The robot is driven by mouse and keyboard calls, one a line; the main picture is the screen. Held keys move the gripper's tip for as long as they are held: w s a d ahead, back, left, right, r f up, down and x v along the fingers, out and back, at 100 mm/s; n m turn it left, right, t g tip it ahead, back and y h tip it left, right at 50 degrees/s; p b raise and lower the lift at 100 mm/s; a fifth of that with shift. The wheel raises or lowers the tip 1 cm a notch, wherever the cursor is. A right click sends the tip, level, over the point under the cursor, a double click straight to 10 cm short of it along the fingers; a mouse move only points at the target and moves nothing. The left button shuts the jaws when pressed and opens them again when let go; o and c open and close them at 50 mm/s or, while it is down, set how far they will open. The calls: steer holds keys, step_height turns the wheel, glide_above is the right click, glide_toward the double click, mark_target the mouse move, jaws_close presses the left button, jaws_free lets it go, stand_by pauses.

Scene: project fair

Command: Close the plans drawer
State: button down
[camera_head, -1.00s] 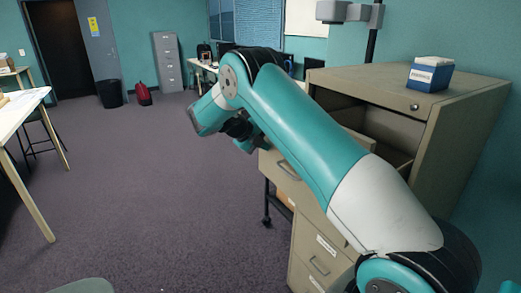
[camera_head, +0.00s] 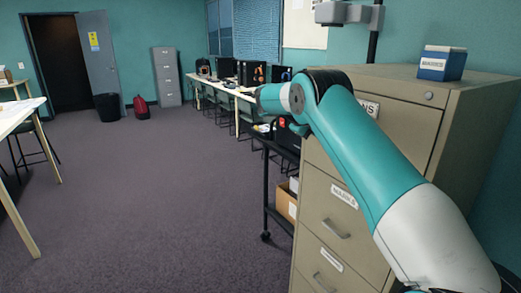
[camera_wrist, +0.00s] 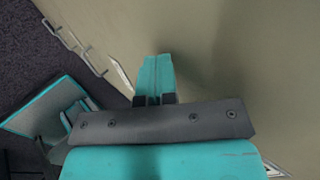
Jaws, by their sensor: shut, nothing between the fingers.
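The plans drawer (camera_head: 405,125) is the top drawer of the beige filing cabinet (camera_head: 480,110). Its front looks flush with the cabinet, and no opening shows above it. In the head view the fingers are hidden behind my arm.
Lower drawers (camera_head: 330,205) with handles look shut. A blue and white box (camera_head: 442,63) stands on the cabinet top. A black cart (camera_head: 268,190) stands left of the cabinet. A table (camera_head: 22,150) is at far left; carpet between is clear.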

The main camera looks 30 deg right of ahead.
steer(key=shift+d, duration=0.45)
steer(key=shift+d+r, duration=0.1)
steer(key=shift+d, duration=0.05)
steer(key=a+f+b+v, duration=0.1)
steer(key=a+f+v, duration=0.1)
steer(key=v, duration=1.1)
steer(key=shift+a, duration=0.25)
